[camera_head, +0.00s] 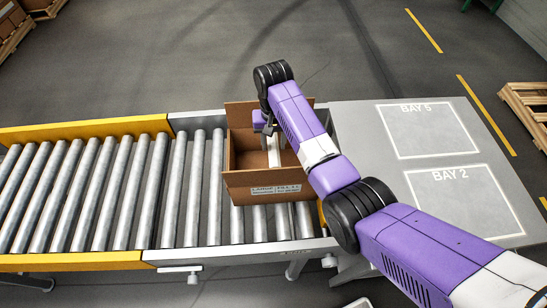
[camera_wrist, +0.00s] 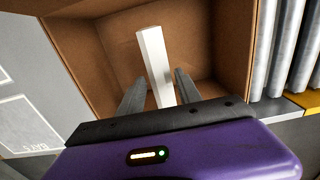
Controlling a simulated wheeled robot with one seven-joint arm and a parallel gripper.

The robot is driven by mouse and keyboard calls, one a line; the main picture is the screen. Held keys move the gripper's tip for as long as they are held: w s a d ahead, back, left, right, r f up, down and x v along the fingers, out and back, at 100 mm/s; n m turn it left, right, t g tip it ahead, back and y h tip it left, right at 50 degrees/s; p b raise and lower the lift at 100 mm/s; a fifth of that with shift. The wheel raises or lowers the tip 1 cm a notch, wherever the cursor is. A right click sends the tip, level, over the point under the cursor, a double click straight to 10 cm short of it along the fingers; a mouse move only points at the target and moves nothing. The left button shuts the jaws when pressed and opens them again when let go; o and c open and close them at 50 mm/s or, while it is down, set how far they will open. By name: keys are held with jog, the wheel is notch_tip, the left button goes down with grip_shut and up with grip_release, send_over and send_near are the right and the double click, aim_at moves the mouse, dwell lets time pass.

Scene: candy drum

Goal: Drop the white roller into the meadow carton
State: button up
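The meadow carton (camera_head: 249,183) is an open brown cardboard box on the roller conveyor. Its inside wall (camera_wrist: 203,35) fills much of the wrist view. The white roller (camera_head: 273,153) is a long faceted white bar within the carton's opening. In the wrist view the white roller (camera_wrist: 151,50) runs tilted between and beyond my fingertips. My gripper (camera_head: 266,129) is over the carton, pointing into it. In the wrist view my gripper (camera_wrist: 160,74) looks open, with narrow gaps beside the roller. Whether the roller's far end touches the carton floor cannot be told.
The conveyor's metal rollers (camera_head: 95,190) run to the left between yellow rails (camera_head: 85,131). A grey table (camera_head: 365,120) with marked bays BAY 5 and BAY 2 stands to the right. Both bays look empty. Carton flaps stand up around the opening.

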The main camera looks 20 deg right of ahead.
jog(key=shift+o, duration=1.1)
notch_tip(320, 180, up, 8)
jog(key=shift+b, duration=0.4)
jog(key=shift+f, duration=0.1)
jog(key=shift+a, duration=0.1)
